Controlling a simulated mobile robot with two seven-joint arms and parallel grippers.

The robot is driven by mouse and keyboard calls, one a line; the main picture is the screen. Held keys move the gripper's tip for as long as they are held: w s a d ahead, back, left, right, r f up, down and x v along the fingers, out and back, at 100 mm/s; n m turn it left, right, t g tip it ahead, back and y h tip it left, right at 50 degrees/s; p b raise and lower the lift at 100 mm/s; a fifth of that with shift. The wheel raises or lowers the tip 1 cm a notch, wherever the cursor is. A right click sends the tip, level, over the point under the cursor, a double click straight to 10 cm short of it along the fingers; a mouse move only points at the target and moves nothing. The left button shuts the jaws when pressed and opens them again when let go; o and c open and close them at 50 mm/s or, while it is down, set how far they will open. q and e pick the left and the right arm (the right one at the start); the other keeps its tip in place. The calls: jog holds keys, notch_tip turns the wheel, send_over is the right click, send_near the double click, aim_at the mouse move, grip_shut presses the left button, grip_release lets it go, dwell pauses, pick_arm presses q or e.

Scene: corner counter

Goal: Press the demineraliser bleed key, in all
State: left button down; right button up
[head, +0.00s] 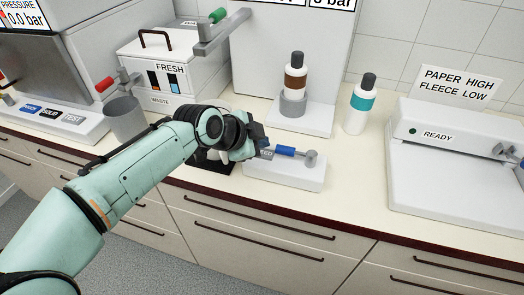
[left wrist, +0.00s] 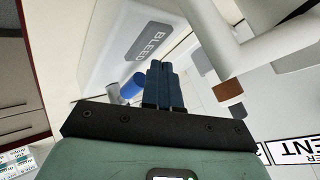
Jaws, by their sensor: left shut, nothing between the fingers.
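The bleed key is a grey plate marked BLEED, partly hidden behind my gripper in the head view (head: 267,154). It shows whole in the left wrist view (left wrist: 148,42). It sits on a low white housing (head: 290,174) at the counter's front, left of a blue-sleeved valve lever (head: 285,150). My left gripper (head: 262,145) is over the left end of this housing, its fingers shut and empty. In the left wrist view the dark fingertips (left wrist: 160,66) appear close beside the key; I cannot tell whether they touch it. My right gripper is in neither view.
A black tray (head: 205,163) lies left of the housing, partly under my arm. A brown-banded bottle (head: 295,78) stands in a grey holder behind. A teal-banded bottle (head: 358,105) and a white machine marked READY (head: 445,165) are to the right. A grey cup (head: 124,119) stands left.

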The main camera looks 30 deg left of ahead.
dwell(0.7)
pick_arm(q)
jog(key=shift+f+b, duration=0.35)
jog(key=shift+f, duration=0.1)
jog(key=shift+f+b, duration=0.3)
jog(key=shift+f, duration=0.15)
dwell(0.5)
jog(key=shift+r, duration=0.15)
jog(key=shift+r+p, duration=0.7)
jog(key=shift+r, duration=0.05)
notch_tip(320, 180, up, 5)
jog(key=p, duration=0.4)
dwell(0.4)
